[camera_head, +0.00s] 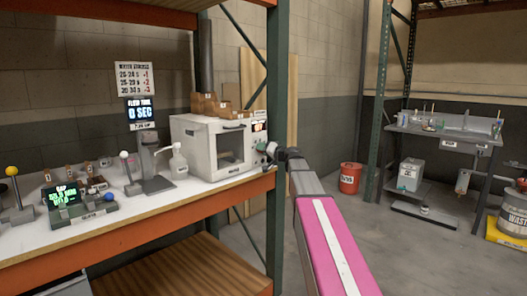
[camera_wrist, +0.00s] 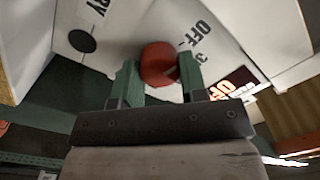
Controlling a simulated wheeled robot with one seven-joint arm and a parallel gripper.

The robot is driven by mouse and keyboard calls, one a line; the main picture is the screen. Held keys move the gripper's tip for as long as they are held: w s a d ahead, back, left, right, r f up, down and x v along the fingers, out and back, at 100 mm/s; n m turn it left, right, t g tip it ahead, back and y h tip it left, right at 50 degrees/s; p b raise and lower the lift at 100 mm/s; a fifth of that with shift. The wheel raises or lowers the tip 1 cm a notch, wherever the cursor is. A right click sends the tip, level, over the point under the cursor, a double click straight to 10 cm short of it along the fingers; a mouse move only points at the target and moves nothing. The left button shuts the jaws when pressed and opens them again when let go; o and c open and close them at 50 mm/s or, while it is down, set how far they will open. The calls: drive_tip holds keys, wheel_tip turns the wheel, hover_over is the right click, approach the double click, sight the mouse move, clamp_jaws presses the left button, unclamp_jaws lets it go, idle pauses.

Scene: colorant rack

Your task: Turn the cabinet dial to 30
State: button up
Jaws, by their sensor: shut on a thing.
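The white cabinet (camera_head: 212,148) with a windowed door stands at the right end of the bench. Its dial (camera_wrist: 158,62) is a round red knob in the wrist view, on a white panel with black print including "OFF" and part of a "3". My gripper (camera_wrist: 159,72) has its two green fingers on either side of the dial and is shut on it. In the head view my gripper (camera_head: 270,151) is at the cabinet's right side, and the dial is hidden there. The dial's pointer and exact setting cannot be read. A small lit orange display (camera_wrist: 226,88) shows beside the dial, partly readable as "OFF".
A black round part (camera_wrist: 82,41) sits on the panel left of the dial. A green rack post (camera_head: 277,110) stands close to my gripper.

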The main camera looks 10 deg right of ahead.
drive_tip(key=shift+m, duration=0.3)
drive_tip(key=m, duration=0.4)
drive_tip(key=shift+f+m, duration=0.1)
drive_tip(key=shift+m, duration=2)
drive_tip(key=o, duration=0.9)
drive_tip(key=v, duration=1.1)
drive_tip(key=shift+f, duration=0.15)
